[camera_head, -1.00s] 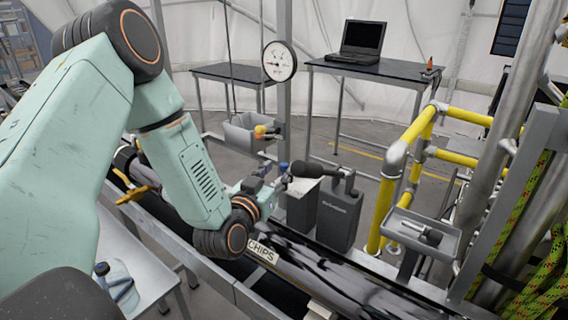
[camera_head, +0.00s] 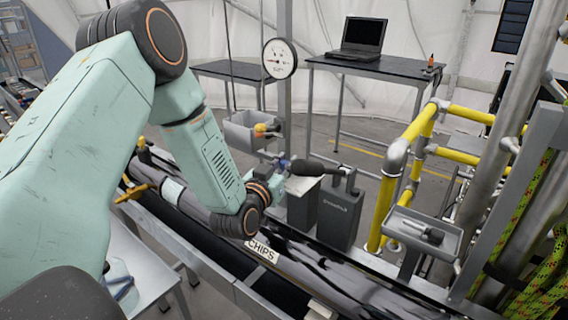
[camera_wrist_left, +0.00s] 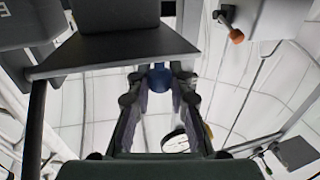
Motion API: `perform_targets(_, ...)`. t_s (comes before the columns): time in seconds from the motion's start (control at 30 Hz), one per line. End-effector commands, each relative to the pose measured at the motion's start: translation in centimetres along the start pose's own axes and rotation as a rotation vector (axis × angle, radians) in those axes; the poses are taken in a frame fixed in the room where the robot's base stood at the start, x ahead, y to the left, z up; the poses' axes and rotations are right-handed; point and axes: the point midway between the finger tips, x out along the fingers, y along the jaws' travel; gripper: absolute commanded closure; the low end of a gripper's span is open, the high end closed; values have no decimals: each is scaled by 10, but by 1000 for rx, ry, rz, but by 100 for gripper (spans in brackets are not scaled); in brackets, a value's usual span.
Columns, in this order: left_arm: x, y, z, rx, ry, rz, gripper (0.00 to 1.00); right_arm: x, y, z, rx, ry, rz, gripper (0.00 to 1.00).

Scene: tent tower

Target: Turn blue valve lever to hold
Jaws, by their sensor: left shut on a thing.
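My left gripper (camera_head: 274,172) is at the centre of the head view, at the end of the green arm. It is small there and partly hidden by its own wrist. A small blue part (camera_head: 284,163) shows at its fingertips. In the left wrist view, a round blue knob, seemingly the end of the blue valve lever (camera_wrist_left: 159,77), sits between the two fingertips of the left gripper (camera_wrist_left: 159,86), which are closed on it. The rest of the lever and its valve body are hidden, so its angle cannot be told. My right gripper is out of view.
An orange-knobbed lever (camera_head: 264,128) is by a grey bin (camera_head: 242,134), behind the gripper. A black-handled part (camera_head: 318,166) lies right of the fingertips, above dark boxes (camera_head: 338,212). A gauge (camera_head: 279,59) hangs behind. Yellow railings (camera_head: 383,205) stand right.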

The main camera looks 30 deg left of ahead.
Motion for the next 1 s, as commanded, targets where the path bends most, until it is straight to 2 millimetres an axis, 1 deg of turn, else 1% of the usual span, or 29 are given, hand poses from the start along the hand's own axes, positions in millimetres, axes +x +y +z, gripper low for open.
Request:
perform_targets(0.03, 0, -1, 0, -1, 0, -4, 90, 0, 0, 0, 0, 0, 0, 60)
perform_targets(0.17, -1, -1, 0, -1, 0, -5, 100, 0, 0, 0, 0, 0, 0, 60)
perform_targets(1.0, -1, 1, -1, 0, 4, -20, 100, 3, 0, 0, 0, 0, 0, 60)
